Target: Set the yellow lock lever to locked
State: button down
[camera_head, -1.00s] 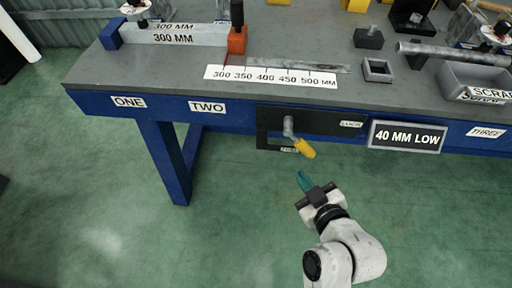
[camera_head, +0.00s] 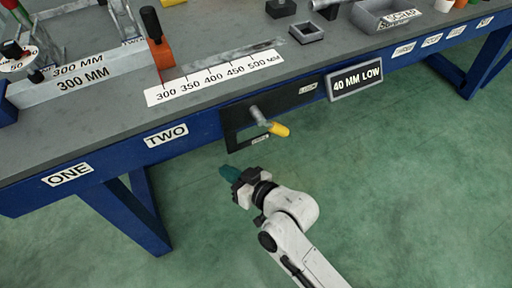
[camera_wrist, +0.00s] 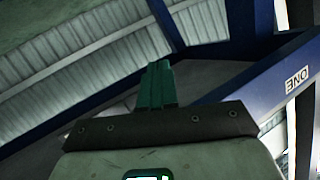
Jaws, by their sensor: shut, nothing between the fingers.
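The yellow lock lever (camera_head: 279,129) is on a dark plate (camera_head: 243,119) on the front of the blue bench beam. Its grey arm slopes down to the right from a pivot, and the yellow grip is at the lower end. A small label at the plate's upper right and another below the lever are too small to read surely. My gripper (camera_head: 228,172) is below and left of the lever, apart from it, in front of the bench. Its green fingers are shut and empty. In the wrist view the fingers (camera_wrist: 157,84) point toward the bench underside; the lever does not show there.
The blue bench beam (camera_head: 200,129) runs across above my gripper, with signs "TWO" (camera_head: 166,135) and "40 MM LOW" (camera_head: 356,84). A blue leg (camera_head: 125,213) stands to the left. The green floor (camera_head: 420,190) at right is clear.

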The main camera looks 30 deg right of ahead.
jog(key=w+a+r+m+t+b, duration=0.2)
jog(key=w+a+r+m+t, duration=0.15)
jog(key=t, duration=0.25)
jog(key=s+d+f+m+g+h+b, duration=0.25)
jog(key=s+m+h, duration=0.25)
jog(key=m+h, duration=0.8)
jog(key=s+d+f+m+g+h+b, duration=0.15)
jog(key=s+d+m+g+h, duration=0.35)
jog(key=m+h, duration=0.75)
jog(key=w+d+r+n+t+h+p, duration=0.1)
jog(key=w+d+r+t, duration=0.1)
jog(key=w+d+r, duration=0.3)
notch_tip(320, 180, up, 2)
jog(key=shift+w+d+r+n, duration=0.15)
jog(key=shift+d+n, duration=0.25)
jog(key=shift+d, duration=0.75)
jog(key=shift+d+h, duration=0.15)
jog(key=shift+h, duration=0.1)
